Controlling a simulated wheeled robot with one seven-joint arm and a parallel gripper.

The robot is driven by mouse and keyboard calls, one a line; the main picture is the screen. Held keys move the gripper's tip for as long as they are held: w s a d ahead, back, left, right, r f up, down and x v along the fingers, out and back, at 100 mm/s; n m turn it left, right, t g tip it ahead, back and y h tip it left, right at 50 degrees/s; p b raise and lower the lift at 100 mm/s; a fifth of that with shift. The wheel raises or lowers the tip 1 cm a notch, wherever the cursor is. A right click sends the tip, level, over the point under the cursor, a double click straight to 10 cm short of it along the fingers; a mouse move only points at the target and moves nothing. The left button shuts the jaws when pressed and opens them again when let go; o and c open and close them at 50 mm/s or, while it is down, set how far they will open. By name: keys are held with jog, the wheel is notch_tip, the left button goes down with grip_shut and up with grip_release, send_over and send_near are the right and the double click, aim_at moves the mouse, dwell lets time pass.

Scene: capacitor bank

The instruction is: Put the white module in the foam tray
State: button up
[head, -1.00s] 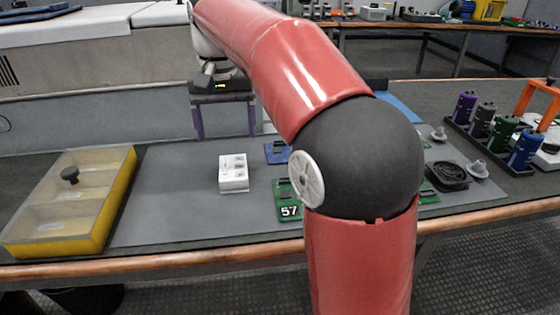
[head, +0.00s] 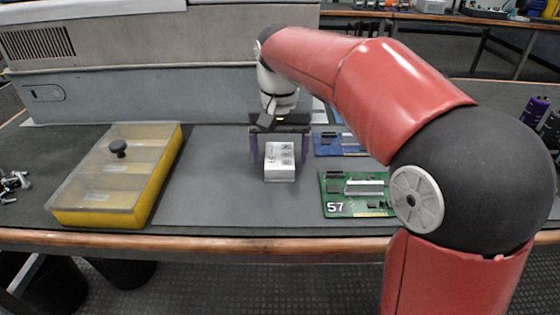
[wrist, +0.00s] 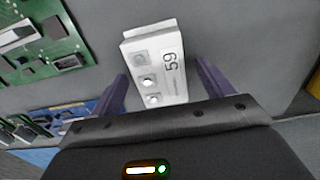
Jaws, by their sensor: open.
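The white module (head: 280,163) lies on the grey mat, left of a green circuit board. My gripper (head: 279,157) is open, with one purple finger on each side of the module. In the wrist view my gripper (wrist: 161,70) shows a gap between each finger and the module. I cannot tell how far the fingertips are above the mat. I cannot make out a foam tray in these frames.
A yellow box (head: 68,216) with a clear lid and black knob stands left on the mat. A green board (head: 350,207) marked 57 and a blue board (head: 335,145) lie right of the module. The mat (head: 205,185) between box and module is bare.

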aim_at(280, 155)
jog(key=shift+f, duration=0.15)
jog(key=c, duration=1.4)
notch_tip(280, 155, up, 20)
jog(key=p, duration=0.2)
